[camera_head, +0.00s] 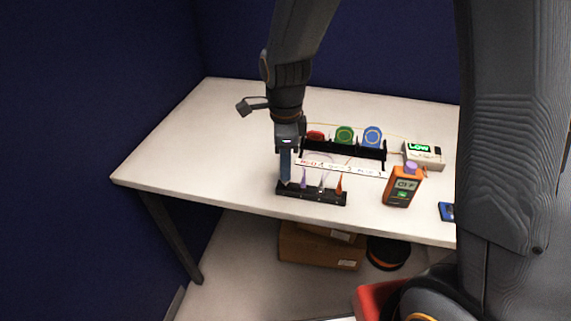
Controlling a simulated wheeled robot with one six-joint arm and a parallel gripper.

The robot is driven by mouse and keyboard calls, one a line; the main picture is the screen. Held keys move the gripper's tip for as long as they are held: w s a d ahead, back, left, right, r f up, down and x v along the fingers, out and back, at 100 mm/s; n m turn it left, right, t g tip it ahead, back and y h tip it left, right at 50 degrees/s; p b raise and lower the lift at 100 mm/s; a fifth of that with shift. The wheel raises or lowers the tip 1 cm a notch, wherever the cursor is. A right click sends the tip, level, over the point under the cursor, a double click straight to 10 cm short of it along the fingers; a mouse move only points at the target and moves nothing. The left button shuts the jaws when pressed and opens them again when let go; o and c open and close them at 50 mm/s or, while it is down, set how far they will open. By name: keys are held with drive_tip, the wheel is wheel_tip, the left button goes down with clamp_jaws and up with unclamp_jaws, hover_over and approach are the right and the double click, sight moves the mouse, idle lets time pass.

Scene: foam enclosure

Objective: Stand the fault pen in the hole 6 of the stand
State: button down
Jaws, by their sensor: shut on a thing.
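The black pen stand (312,196) lies near the front edge of the white table. A purple pen (303,180), a pale pen (321,185) and an orange pen (338,185) stand upright in it. My gripper (285,181) points straight down over the left end of the stand. It is shut on a slim thing, likely a pen, which the fingers mostly hide. I cannot tell whether its tip is inside a hole. The hole numbers are too small to read, and I cannot tell which pen is the fault pen.
Behind the stand is a black rack (343,149) with red, green and blue cable spools and a white label strip (340,168). To the right are an orange meter (402,187), a white device reading LOW (423,155) and a blue item (446,212). The table's left side is clear.

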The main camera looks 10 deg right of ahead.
drive_tip(key=shift+f+b, duration=0.4)
drive_tip(key=shift+f, duration=0.45)
drive_tip(key=c, duration=1.6)
unclamp_jaws()
drive_tip(key=shift+c, duration=0.2)
drive_tip(key=shift+r, duration=0.1)
drive_tip(key=shift+r+b, duration=0.7)
drive_tip(key=shift+r, duration=3.1)
